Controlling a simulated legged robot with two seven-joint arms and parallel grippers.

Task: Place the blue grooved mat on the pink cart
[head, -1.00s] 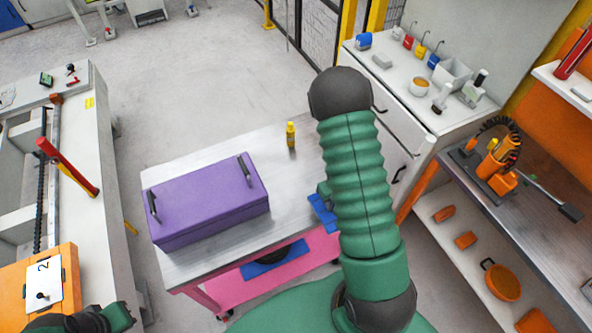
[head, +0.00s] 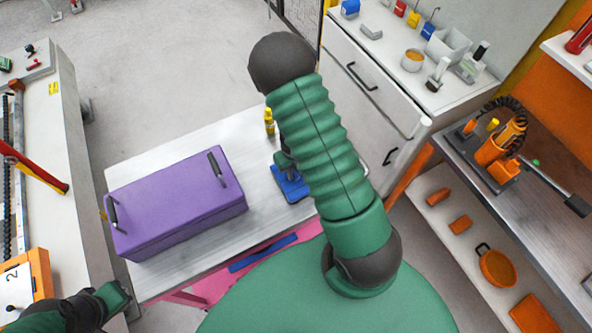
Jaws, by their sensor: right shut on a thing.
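The blue grooved mat (head: 291,184) shows in the head view as a small blue piece at the right part of the cart top, partly hidden by my right arm. My right gripper (head: 286,162) is shut on it at its far side. I cannot tell whether the mat touches the top or hangs just above it. The pink cart (head: 215,288) has a grey metal top (head: 150,278) and a pink lower part. At the lower left, the end of my left arm (head: 116,297) shows, but its jaws cannot be made out.
A purple box (head: 178,202) with dark handles fills the cart top's left part. A yellow bottle (head: 269,122) stands near the far edge, close to my right arm. Another blue piece (head: 263,252) lies low on the cart. A white cabinet (head: 375,95) and workbench (head: 455,150) stand right.

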